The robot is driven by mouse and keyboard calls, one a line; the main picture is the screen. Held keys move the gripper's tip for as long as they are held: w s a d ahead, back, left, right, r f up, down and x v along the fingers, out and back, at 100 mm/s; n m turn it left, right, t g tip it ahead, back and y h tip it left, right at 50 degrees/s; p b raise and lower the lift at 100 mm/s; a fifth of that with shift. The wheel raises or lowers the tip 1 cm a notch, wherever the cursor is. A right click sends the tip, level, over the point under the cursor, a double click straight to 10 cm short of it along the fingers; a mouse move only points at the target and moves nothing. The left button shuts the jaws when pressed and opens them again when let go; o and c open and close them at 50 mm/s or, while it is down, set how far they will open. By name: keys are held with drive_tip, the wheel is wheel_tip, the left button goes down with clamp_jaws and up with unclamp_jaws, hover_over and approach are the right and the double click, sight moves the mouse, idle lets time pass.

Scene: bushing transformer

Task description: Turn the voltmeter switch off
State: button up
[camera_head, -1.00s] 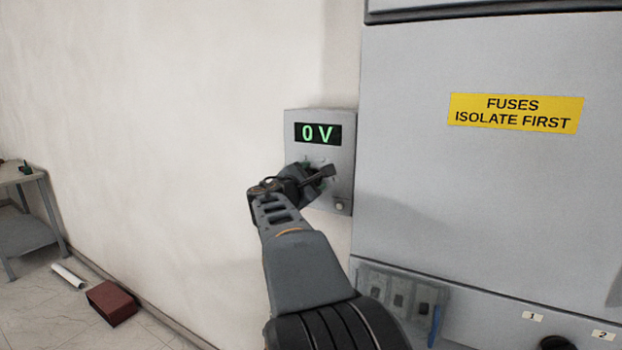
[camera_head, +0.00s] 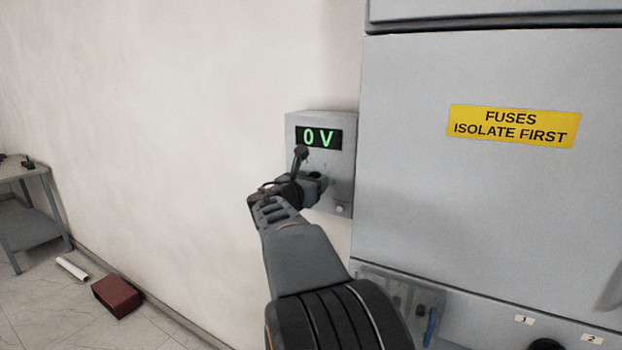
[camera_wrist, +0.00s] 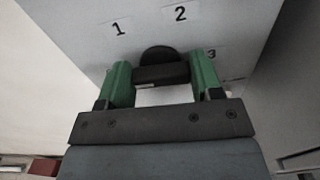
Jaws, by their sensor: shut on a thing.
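The voltmeter (camera_head: 335,180) is a grey box on the wall with a green "0 V" display (camera_head: 319,138). Its black knob-like switch (camera_wrist: 158,54) shows in the wrist view, with the marks 1, 2 and 3 around it on the panel. My gripper (camera_wrist: 160,70) has its two green fingers on either side of the switch, shut on it. In the head view my gripper (camera_head: 314,182) is against the front of the box below the display and mostly hides the switch. I cannot tell exactly which mark the switch points to.
A large grey cabinet (camera_head: 480,210) with a yellow "FUSES ISOLATE FIRST" label (camera_head: 514,126) stands close on the right. A small round button (camera_head: 340,209) is low on the voltmeter. A table (camera_head: 30,205), a white roll (camera_head: 72,269) and a red-brown box (camera_head: 117,296) are at the left.

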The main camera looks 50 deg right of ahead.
drive_tip(key=shift+n, duration=0.4)
drive_tip(key=o, duration=0.9)
drive_tip(key=shift+a, duration=0.15)
drive_tip(key=b+v, duration=0.2)
drive_tip(key=v, duration=1.1)
drive_tip(key=shift+a+b, duration=0.3)
drive_tip(key=shift+b, duration=0.05)
